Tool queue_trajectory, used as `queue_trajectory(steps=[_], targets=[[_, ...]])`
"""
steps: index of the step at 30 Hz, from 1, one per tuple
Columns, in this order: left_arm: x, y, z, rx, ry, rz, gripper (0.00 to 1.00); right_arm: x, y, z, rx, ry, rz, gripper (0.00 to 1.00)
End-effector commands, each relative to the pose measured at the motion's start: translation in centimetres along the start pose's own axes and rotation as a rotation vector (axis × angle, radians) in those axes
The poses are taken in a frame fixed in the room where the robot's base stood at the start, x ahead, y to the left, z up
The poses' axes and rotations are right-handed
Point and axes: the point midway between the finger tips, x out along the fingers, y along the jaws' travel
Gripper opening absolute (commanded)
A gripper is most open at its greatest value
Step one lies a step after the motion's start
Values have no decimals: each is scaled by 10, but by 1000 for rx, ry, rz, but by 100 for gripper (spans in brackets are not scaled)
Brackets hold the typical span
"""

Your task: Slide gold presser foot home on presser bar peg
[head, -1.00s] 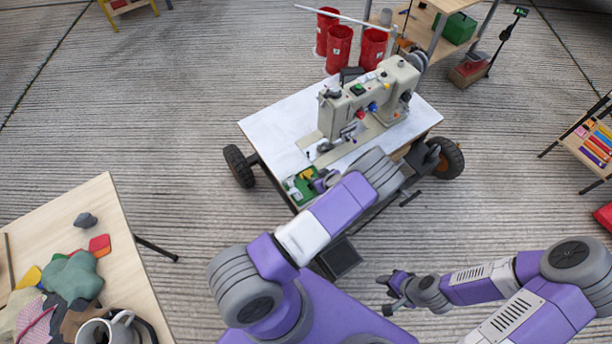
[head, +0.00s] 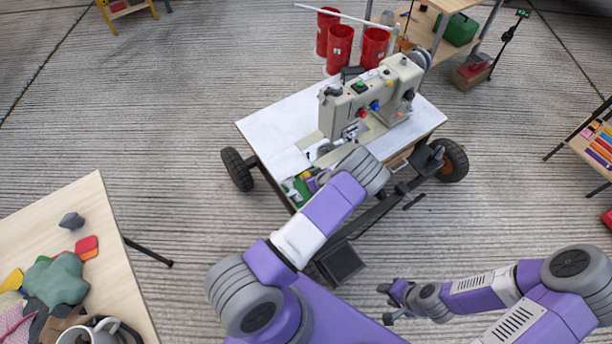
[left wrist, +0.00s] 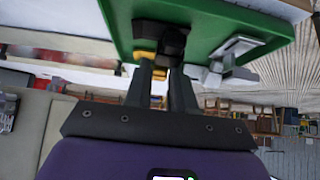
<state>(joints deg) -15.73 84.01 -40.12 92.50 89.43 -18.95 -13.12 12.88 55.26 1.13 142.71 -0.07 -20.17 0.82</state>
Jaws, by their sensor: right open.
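The cream sewing machine (head: 372,100) stands on the white-topped cart. Its needle end (head: 350,130) faces my left arm; the presser bar peg is too small to make out. A green tray (head: 301,186) lies at the cart's near corner, partly hidden by my left wrist. In the left wrist view, my left gripper (left wrist: 162,45) has its dark fingertips against or over the green tray (left wrist: 215,28). A gold-yellow part (left wrist: 146,55) shows beside the fingers, perhaps the presser foot; whether it is gripped is unclear. My right gripper (head: 391,302) is open and empty above the floor.
The cart's white top (head: 275,125) is bare left of the machine. Red canisters (head: 340,45) stand behind it. A wooden table (head: 90,215) with cloths and a mug is at lower left.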

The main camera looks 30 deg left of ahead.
Motion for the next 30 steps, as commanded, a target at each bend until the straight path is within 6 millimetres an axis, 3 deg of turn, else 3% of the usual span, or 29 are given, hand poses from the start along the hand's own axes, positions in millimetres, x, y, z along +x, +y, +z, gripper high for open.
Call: queue_trajectory(steps=[16,30], targets=[[-1,0,0,0,0,0,6,-1,0,0,0,0,0,43],[-15,0,-12,0,1,-1,6,-14,-5,1,0,0,0,43]])
